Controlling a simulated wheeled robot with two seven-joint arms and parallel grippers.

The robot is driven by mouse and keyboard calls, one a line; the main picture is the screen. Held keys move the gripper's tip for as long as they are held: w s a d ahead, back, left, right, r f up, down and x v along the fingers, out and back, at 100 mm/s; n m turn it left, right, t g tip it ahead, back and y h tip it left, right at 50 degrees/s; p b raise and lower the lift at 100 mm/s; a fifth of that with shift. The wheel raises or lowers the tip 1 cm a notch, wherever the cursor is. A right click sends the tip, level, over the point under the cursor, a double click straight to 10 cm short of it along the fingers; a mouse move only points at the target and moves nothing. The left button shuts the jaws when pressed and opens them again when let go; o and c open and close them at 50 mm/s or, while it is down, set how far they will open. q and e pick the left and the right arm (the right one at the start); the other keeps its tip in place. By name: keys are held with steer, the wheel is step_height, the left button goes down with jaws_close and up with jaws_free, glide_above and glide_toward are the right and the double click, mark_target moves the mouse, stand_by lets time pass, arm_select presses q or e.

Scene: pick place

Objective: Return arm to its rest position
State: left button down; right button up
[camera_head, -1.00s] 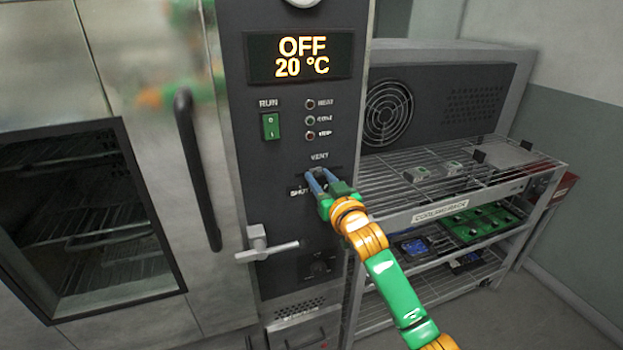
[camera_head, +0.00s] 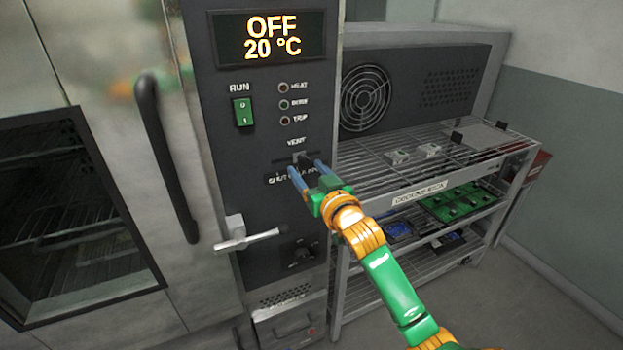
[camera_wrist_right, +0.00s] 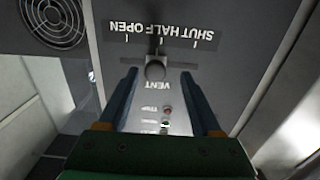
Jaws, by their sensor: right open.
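My right gripper (camera_head: 305,171) is open in front of the oven's control panel (camera_head: 265,190), just below the VENT label. Its two blue-grey fingers point at the panel with nothing between them in the head view. In the right wrist view the open fingers (camera_wrist_right: 157,95) stand apart on either side of the vent knob (camera_wrist_right: 156,70), which appears between and beyond their tips. The vent scale (camera_wrist_right: 165,36) reads SHUT, HALF, OPEN. I cannot tell how far the tips are from the panel. My left gripper is not in view.
The oven door handle (camera_head: 166,158) and a latch lever (camera_head: 248,238) stick out left of my right arm. A wire cooling rack (camera_head: 420,195) with small parts and green boards stands to the right. The floor (camera_head: 510,310) at lower right is clear.

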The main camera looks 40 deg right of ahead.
steer(key=v, duration=0.3)
steer(key=shift+s+b, duration=0.2)
steer(key=shift+b, duration=0.1)
